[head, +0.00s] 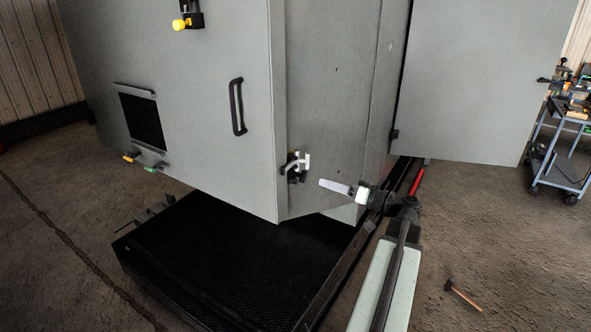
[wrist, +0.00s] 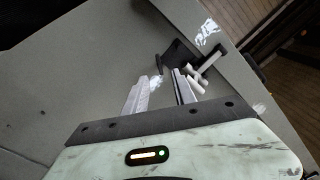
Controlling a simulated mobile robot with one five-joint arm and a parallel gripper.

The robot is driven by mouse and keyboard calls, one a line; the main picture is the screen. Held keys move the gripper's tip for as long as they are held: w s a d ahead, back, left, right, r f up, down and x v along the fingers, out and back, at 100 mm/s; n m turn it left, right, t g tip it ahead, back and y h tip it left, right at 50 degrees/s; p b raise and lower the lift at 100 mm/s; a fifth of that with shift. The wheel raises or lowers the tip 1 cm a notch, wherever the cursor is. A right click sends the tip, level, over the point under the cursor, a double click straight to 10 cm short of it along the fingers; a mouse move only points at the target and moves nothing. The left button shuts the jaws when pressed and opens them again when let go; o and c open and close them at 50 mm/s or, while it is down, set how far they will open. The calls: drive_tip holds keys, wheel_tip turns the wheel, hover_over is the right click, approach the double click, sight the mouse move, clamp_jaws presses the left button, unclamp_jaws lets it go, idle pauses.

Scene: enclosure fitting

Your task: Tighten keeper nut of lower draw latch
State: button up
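The lower draw latch (head: 297,166) is a small dark fitting with pale bars, low on the grey enclosure near its vertical corner. In the wrist view the latch (wrist: 197,83) shows just beyond and right of the right finger, with a dark plate behind it. I cannot pick out its keeper nut. My gripper (head: 322,183) is right of and slightly below the latch in the head view, apart from it. In the wrist view my gripper (wrist: 160,76) has its two pale fingers spread, with nothing held between them.
The grey enclosure (head: 215,140) stands above a black grated platform (head: 240,255). Its open door (head: 475,80) swings out at right. A tool cart (head: 565,150) stands at far right. A hammer (head: 462,294) lies on the open floor at lower right.

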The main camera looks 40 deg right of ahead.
sight(306, 176)
drive_tip(key=x, duration=0.8)
drive_tip(key=shift+w+d, duration=0.1)
drive_tip(key=shift+d, duration=0.1)
clamp_jaws()
